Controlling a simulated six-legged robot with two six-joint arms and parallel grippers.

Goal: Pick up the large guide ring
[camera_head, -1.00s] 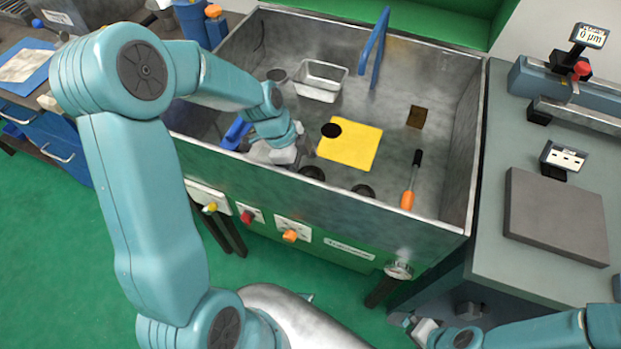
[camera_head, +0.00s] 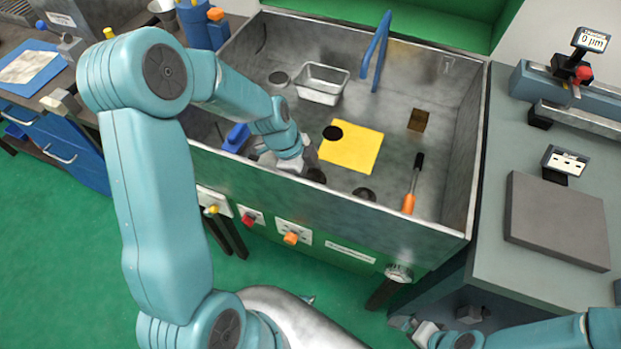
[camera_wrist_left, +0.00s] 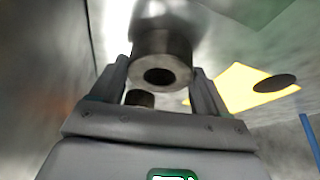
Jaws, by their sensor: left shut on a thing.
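A thick grey metal ring with a round bore (camera_wrist_left: 160,68), which looks like the large guide ring, is between the fingers of my left gripper (camera_wrist_left: 160,85) in the left wrist view. The gripper is shut on it. In the head view my left gripper (camera_head: 308,160) is low inside the grey basin, left of the yellow cloth, and its fingers are mostly hidden. A smaller dark round part (camera_wrist_left: 140,98) shows beyond the ring in the wrist view. My right gripper (camera_head: 414,328) is at the bottom right of the head view, outside the basin; its opening is unclear.
The basin's front wall (camera_head: 340,205) stands close to my left gripper. A yellow cloth (camera_head: 352,148) with a black disc (camera_head: 332,133), an orange-handled tool (camera_head: 409,203), a metal tray (camera_head: 322,84), a blue spout (camera_head: 376,50) and a brown block (camera_head: 418,119) are inside.

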